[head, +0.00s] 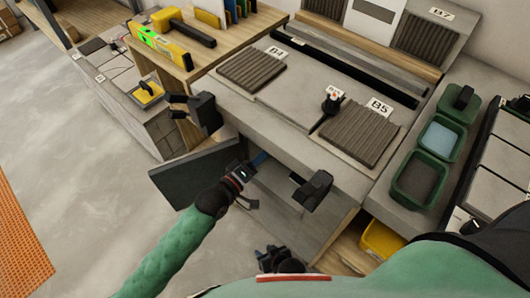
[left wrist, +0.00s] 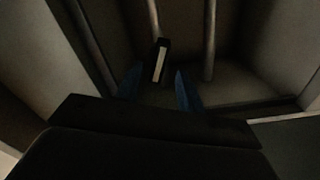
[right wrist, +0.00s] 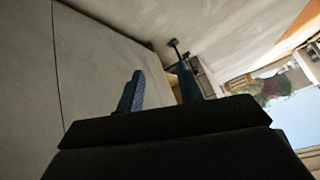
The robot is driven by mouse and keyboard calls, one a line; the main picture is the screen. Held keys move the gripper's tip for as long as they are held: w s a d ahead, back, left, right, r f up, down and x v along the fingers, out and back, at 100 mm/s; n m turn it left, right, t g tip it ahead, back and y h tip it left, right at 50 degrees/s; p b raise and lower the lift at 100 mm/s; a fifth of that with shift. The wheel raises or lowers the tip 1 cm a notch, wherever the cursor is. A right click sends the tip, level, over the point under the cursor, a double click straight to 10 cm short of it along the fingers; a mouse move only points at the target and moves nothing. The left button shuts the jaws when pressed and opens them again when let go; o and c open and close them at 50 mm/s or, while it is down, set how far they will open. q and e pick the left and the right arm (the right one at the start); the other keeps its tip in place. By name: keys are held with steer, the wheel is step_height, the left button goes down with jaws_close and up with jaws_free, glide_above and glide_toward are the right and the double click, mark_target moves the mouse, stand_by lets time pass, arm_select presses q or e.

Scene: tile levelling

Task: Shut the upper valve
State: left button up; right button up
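In the left wrist view, a dark valve handle (left wrist: 161,62) with a pale stripe sits on a vertical pipe (left wrist: 153,18) inside a dim cabinet. My left gripper (left wrist: 158,88) is open, with its blue fingers on either side of the handle's lower end; I cannot tell if they touch it. In the head view my left gripper (head: 262,158) reaches under the bench top, and the valve is hidden. I see only one handle, so I cannot tell whether it is the upper one. My right gripper (head: 266,254) is low in front of the bench; the right wrist view shows it (right wrist: 160,88) open and empty.
A second pipe (left wrist: 210,40) runs to the right of the valve. The cabinet door (head: 190,176) stands open at the left. The bench top (head: 285,108) overhangs the left gripper. Black fittings (head: 206,110) (head: 312,190) show at its front edge. Green trays (head: 420,178) stand at the right.

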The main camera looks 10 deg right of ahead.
arm_select(q)
steer(key=shift+v, duration=2.7)
steer(key=shift+s, duration=0.1)
